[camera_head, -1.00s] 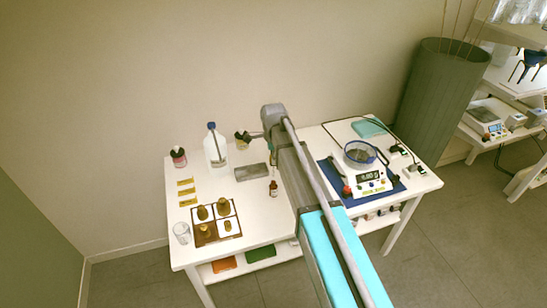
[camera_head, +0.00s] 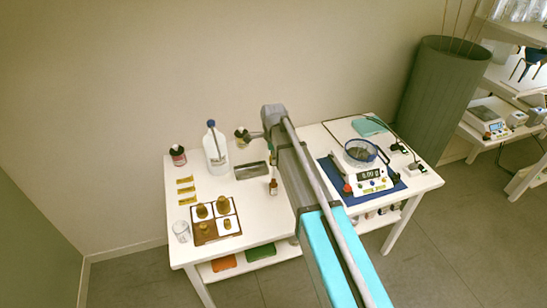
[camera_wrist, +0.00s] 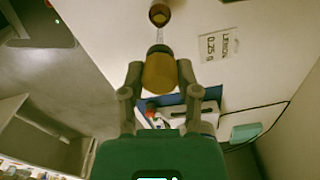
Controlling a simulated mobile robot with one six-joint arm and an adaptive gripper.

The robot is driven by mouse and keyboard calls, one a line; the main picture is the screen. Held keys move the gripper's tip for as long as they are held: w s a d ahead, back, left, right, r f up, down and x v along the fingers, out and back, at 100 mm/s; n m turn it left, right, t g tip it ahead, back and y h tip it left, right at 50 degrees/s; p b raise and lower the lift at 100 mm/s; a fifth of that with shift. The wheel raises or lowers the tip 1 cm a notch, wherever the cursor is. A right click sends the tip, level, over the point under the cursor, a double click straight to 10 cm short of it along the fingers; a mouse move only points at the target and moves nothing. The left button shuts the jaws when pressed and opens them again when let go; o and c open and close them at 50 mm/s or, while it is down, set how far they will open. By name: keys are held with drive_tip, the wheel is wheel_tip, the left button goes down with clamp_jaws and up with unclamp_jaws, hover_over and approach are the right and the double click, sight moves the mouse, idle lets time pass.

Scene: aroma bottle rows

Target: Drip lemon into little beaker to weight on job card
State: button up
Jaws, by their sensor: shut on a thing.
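My gripper (camera_wrist: 159,78) is shut on an amber dropper bulb (camera_wrist: 160,73) in the wrist view. A thin clear glass tube (camera_wrist: 158,36) runs from the bulb toward a small amber bottle (camera_wrist: 159,14). I cannot tell whether its tip is inside the bottle. In the head view the amber bottle (camera_head: 273,188) stands on the table beside my arm, which hides most of the gripper. The job card (camera_wrist: 219,43) reads "LEMON 0.25 g". The scale (camera_head: 371,178) reads about 0.00 g and carries a blue-rimmed round shield (camera_head: 361,152). I cannot make out a little beaker inside it.
A clear glass (camera_head: 181,231) stands at the table's left edge near a tray (camera_head: 204,238) of amber items. A white bottle with blue cap (camera_head: 215,148), a dark-capped bottle (camera_head: 178,156) and a grey holder (camera_head: 251,171) stand behind. The front middle is clear.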

drive_tip(key=shift+f+b, duration=0.3)
drive_tip(key=shift+f, duration=0.15)
drive_tip(key=shift+o, duration=0.3)
clamp_jaws()
drive_tip(key=shift+f, duration=0.2)
drive_tip(key=shift+f+b, duration=3.5)
drive_tip(key=shift+b, duration=0.25)
drive_tip(key=shift+f, duration=0.2)
